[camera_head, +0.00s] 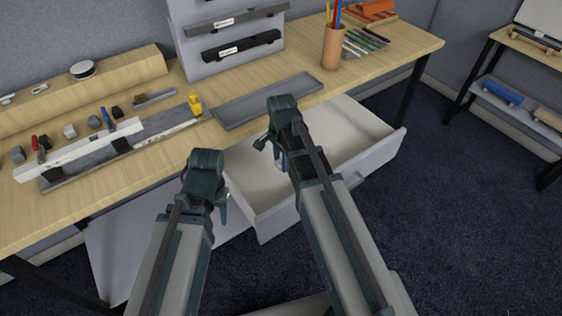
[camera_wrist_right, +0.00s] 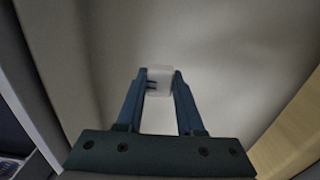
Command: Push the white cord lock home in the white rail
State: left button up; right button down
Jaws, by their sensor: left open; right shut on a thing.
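The white rail (camera_head: 70,155) lies slantwise on dark supports over a grey tray (camera_head: 165,134) on the left part of the table. My right gripper (camera_head: 279,160) is over the open drawer, well to the right of the rail. In the right wrist view its two fingers (camera_wrist_right: 159,84) are shut on a small white block (camera_wrist_right: 159,74), which looks like the cord lock. The block is hard to make out in the head view. My left gripper (camera_head: 222,208) is open in front of the table edge, left of the drawer; its fingers are partly hidden by its own body.
The open drawer (camera_head: 375,150) juts from the table front below my right gripper. Several small grey and coloured blocks (camera_head: 70,131) lie behind the rail. A yellow piece (camera_head: 195,104) stands beside an empty grey tray (camera_head: 265,100). A pen cup (camera_head: 332,48) stands further right.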

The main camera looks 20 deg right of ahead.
pick_arm(q)
notch_tip(320, 180, up, 4)
jog(key=p, duration=0.3)
pick_arm(e)
notch_tip(320, 180, up, 4)
jog(key=shift+r, duration=0.1)
pick_arm(q)
jog(key=shift+r, duration=0.1)
